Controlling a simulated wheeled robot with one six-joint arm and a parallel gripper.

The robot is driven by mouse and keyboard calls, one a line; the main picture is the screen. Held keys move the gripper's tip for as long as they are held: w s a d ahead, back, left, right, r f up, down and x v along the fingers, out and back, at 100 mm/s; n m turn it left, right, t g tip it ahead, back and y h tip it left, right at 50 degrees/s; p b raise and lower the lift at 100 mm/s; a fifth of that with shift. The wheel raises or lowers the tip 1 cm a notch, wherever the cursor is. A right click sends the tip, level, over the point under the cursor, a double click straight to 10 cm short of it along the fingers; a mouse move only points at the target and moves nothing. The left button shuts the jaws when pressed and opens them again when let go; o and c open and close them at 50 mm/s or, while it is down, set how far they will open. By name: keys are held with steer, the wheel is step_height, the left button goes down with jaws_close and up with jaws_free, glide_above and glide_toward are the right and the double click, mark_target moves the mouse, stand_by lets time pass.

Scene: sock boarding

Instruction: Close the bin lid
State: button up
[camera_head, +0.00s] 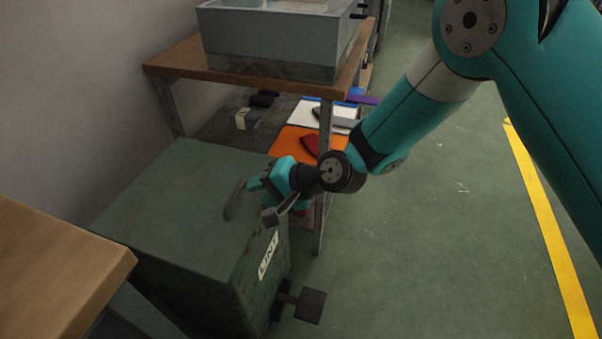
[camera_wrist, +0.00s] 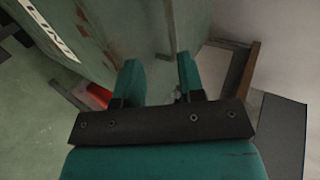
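A green bin with a white label reading "LINT" (camera_head: 269,256) stands at the lower left. Its flat green lid (camera_head: 165,190) lies over the top of the bin and looks shut, with no gap that I can see. A thin dark handle (camera_head: 234,200) is on the lid near its right side. My gripper (camera_head: 258,197) is at the lid's right edge, just right of the handle. In the wrist view its two teal fingers (camera_wrist: 159,72) are apart with nothing between them. The bin's green side and label also show there (camera_wrist: 55,38). I cannot tell whether a finger touches the lid.
A wooden table (camera_head: 180,66) with a grey tub (camera_head: 275,45) stands behind the bin. Orange and white items lie on its lower shelf. A wooden surface (camera_head: 55,265) is close at the lower left. A dark pedal (camera_head: 309,305) sticks out at the bin's foot. The floor right is clear.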

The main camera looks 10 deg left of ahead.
steer(key=p+v, duration=0.1)
steer(key=v, duration=1.1)
steer(key=shift+r, duration=0.3)
steer(key=shift+d, duration=0.1)
steer(key=s+d+r+n+g+h, duration=0.2)
steer(key=s+d+r+n+h, duration=0.65)
steer(key=s+d+r, duration=0.85)
step_height(320, 180, up, 19)
steer(key=s+y+p, duration=0.1)
steer(key=p, duration=1.9)
steer(key=shift+s+d+f+n+p, duration=0.15)
steer(key=shift+s+n+p, duration=0.2)
steer(key=shift+n+p, duration=0.1)
steer(key=shift+y, duration=0.25)
